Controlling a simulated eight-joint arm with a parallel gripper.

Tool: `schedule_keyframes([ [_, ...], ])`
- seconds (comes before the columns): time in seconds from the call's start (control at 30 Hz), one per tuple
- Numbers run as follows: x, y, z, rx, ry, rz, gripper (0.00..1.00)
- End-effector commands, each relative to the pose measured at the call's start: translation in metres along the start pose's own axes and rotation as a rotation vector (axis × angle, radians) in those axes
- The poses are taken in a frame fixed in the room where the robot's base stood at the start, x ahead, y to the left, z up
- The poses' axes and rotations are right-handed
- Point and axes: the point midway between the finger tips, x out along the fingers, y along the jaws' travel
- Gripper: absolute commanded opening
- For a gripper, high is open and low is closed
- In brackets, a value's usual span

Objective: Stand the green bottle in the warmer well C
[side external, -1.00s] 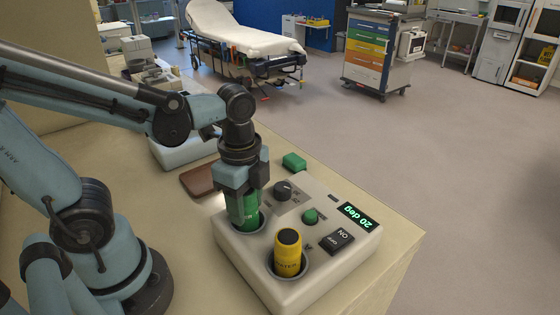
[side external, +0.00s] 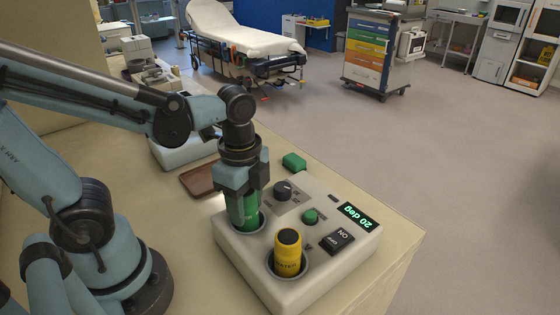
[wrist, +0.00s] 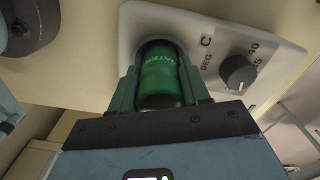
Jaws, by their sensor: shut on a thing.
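The green bottle (side external: 246,217) stands upright with its lower part inside a round well of the white warmer (side external: 232,245). In the wrist view a letter C is printed beside this well, and the green bottle (wrist: 160,75) shows between the fingers. My gripper (side external: 243,195) is shut on the bottle from above. The wrist view also shows my gripper (wrist: 160,95) with a finger on each side of it. The bottle's base is hidden in the well, so I cannot tell whether it touches the bottom.
A yellow bottle (side external: 288,253) stands in the other well.

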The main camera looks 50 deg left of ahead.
Motion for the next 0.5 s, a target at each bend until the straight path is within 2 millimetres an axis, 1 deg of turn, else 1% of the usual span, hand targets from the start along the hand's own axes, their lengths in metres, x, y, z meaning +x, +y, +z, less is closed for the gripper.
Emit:
schedule_keyframes([
  [0.5, 0.0096, -0.0004, -0.0002, 0.000, 0.000, 0.000, 0.10],
])
